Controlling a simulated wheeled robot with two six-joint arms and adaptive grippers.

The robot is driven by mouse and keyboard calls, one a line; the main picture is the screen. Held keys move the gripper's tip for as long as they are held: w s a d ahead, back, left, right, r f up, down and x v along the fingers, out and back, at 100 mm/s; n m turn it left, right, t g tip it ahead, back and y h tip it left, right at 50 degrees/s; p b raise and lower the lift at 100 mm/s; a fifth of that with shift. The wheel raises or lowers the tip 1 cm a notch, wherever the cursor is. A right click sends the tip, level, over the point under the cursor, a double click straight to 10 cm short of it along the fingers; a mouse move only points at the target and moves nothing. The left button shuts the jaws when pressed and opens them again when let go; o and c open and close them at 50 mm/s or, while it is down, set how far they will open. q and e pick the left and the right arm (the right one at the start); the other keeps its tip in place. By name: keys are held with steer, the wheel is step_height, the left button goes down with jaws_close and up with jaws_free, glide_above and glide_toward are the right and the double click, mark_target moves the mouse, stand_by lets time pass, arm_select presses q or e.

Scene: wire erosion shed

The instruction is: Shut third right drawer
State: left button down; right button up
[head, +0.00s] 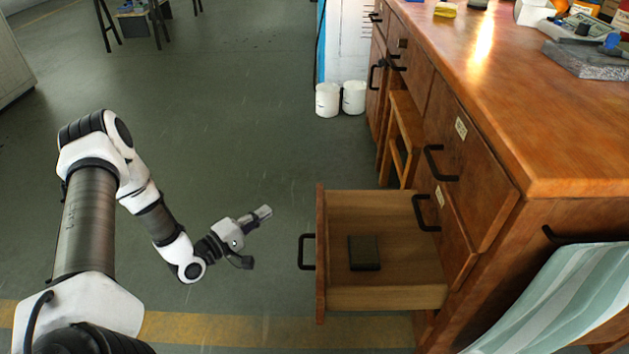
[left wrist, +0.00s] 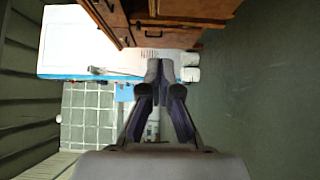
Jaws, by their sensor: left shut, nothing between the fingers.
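The open wooden drawer (head: 388,298) is pulled far out to the left from the lower part of the wooden bench, below two shut fronts with black handles. Its black handle (head: 303,251) is on its outer face, and a dark block (head: 364,252) lies inside. My left gripper (head: 264,212) is shut and empty. It is in front of the drawer, to the left of its front panel and apart from the handle. In the left wrist view the closed fingers (left wrist: 160,76) point towards the white cabinet and bench. My right gripper is not in view.
The wooden bench (head: 520,120) fills the right side, with a striped cloth (head: 560,300) hanging at its near end. A wooden stool (head: 402,140) stands beyond the drawer. White buckets (head: 328,99) stand farther back. The green floor left of the drawer is clear.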

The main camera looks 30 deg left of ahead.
arm_select(q)
steer(key=d+b+x, duration=0.3)
steer(key=b+x, duration=0.3)
steer(key=x, duration=0.6)
steer(key=shift+s+b, duration=0.3)
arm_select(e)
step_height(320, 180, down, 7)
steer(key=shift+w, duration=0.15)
arm_select(q)
steer(key=shift+f, duration=0.1)
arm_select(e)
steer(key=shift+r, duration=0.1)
